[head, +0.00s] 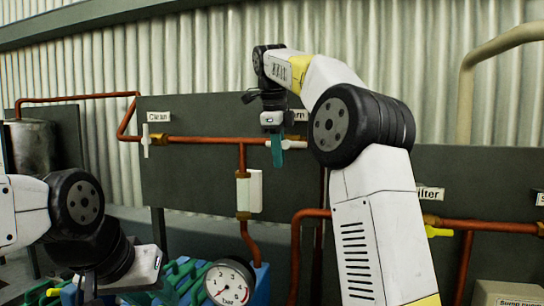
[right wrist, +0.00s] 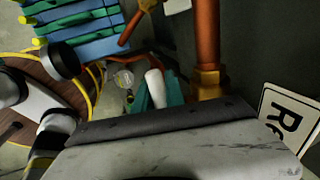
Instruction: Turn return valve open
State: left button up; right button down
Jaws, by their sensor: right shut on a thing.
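The return valve has a white handle (head: 294,145) at the right end of the horizontal copper pipe, below the partly hidden "Return" label (head: 300,115). The handle looks roughly level, pointing right. My right gripper (head: 277,150) reaches down from above with teal fingers shut on the handle. In the right wrist view, the white handle (right wrist: 155,88) shows between the teal fingers (right wrist: 156,98), beside a brass fitting (right wrist: 207,82). My left gripper (head: 132,278) is low at the left, away from the valve; its fingertips are not clear.
The clean valve (head: 146,140) has an upright white handle to the left. A pressure gauge (head: 230,282) and blue-and-green machinery (head: 185,275) stand below. A yellow filter valve handle (head: 438,231) is at the right, past my right arm. The dark panel (head: 190,190) is close behind.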

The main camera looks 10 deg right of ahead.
jog(key=c, duration=1.7)
grip_release()
